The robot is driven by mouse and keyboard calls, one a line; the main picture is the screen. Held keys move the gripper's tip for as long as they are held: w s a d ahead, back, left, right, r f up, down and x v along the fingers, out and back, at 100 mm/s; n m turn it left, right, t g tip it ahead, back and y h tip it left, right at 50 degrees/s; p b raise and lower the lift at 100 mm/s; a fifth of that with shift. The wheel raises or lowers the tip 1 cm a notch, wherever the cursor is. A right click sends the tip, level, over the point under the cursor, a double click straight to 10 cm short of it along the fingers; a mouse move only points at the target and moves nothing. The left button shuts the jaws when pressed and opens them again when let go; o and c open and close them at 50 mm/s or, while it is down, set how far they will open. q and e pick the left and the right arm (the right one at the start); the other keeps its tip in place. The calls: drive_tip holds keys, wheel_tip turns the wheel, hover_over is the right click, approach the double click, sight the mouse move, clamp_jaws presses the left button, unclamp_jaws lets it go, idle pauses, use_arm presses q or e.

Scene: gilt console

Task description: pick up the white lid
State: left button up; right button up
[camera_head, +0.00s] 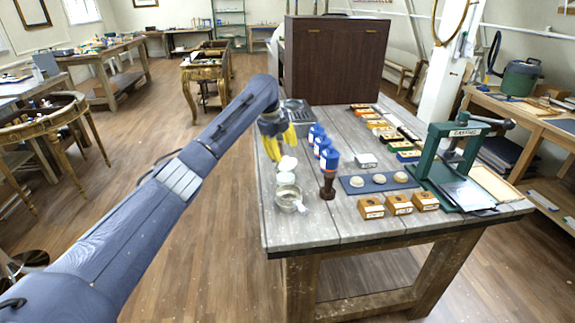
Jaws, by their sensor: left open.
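My left gripper (288,152), with yellow fingers, reaches in from the left over the left side of the grey wooden table. It is open and points down, with its fingertips just above and around a small white round piece (288,164), which looks like the white lid. Whether the fingers touch it I cannot tell. A second pale round piece (285,178) lies just in front of it. Both are small, and the fingers partly cover the area behind them. My right gripper is out of view.
A metal bowl (288,198) stands in front of the white pieces. Blue-capped bottles (321,143) and a dark-handled tool (328,186) stand close to the right. A blue mat (352,188), small wooden boxes (398,204) and a green press (440,150) fill the right side.

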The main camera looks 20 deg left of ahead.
sight(285, 158)
use_arm(q)
drive_tip(key=shift+x, duration=2.55)
drive_tip(key=shift+c, duration=0.2)
clamp_jaws()
